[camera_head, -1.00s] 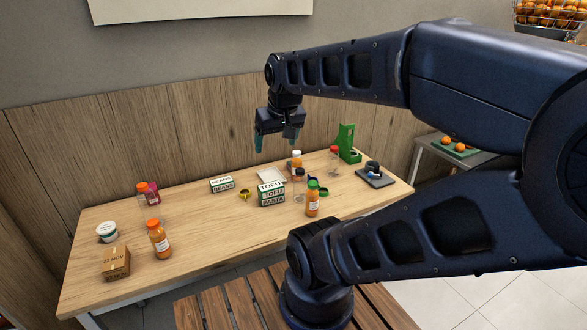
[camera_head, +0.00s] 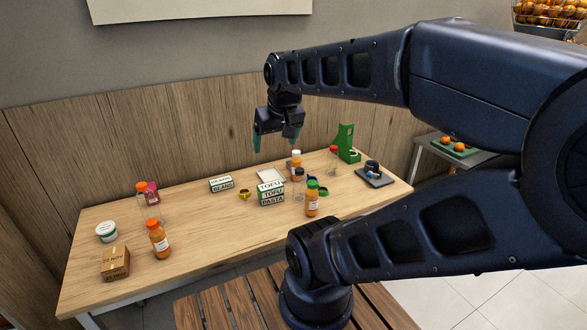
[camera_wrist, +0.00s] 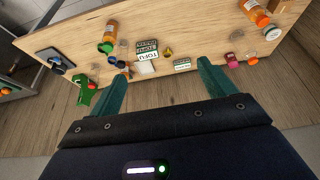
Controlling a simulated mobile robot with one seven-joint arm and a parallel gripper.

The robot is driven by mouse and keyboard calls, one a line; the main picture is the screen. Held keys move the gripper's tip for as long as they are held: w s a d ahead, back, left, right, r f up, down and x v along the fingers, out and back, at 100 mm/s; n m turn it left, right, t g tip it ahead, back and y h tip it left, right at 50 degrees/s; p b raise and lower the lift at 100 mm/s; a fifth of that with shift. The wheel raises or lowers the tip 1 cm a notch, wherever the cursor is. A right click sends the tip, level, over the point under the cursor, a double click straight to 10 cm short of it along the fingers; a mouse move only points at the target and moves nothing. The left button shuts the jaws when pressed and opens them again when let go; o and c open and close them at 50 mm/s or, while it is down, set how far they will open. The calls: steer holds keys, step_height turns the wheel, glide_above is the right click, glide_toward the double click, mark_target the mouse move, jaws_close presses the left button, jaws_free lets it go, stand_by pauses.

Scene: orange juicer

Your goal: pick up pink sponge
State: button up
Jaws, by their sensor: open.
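A small pink object (camera_head: 153,190) stands at the back left of the wooden table, partly hidden by a clear orange-capped bottle (camera_head: 141,187). It is the only pink thing I see, but it is too small to tell surely as a sponge. In the wrist view the pink object (camera_wrist: 232,61) is at the right, beyond the right fingertip. My gripper (camera_head: 276,142) is open and empty, pointing down above the back middle of the table, well to the right of the pink object. Its two green fingers also show spread apart in the wrist view (camera_wrist: 160,75).
The wooden table (camera_head: 200,235) has clear room at its middle front. Tofu boxes (camera_head: 271,193), jars and a green juicer (camera_head: 346,143) crowd the right. A wooden wall is behind.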

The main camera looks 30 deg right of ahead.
step_height(320, 180, up, 6)
steer(key=w+d+r+n+g+h, duration=0.1)
steer(key=w+d+r+n, duration=0.2)
steer(key=w, duration=0.5)
steer(key=w+d+r+n+h, duration=0.1)
steer(key=w+d+r+n, duration=0.1)
steer(key=w, duration=0.6)
steer(key=w+d+r+n+g+h, duration=0.1)
steer(key=w+d+r+n, duration=0.2)
steer(key=w, duration=0.5)
steer(key=w+d+f+n+g+h, duration=0.1)
steer(key=w+d+f+n, duration=0.2)
steer(key=w+d, duration=0.45)
steer(key=w+d+f+n+g+h, duration=0.1)
steer(key=w+d+f+n, duration=0.25)
steer(key=w, duration=0.75)
steer(key=w+d+f+n+g+h, duration=0.1)
steer(key=w+d+f+n, duration=0.15)
steer(key=w+d, duration=0.6)
step_height(320, 180, down, 40)
steer(key=w+a+n, duration=0.1)
steer(key=a, duration=0.1)
steer(key=x, duration=1)
steer(key=shift+w+d+f, duration=0.2)
steer(key=shift+d, duration=0.1)
steer(key=c, duration=0.6)
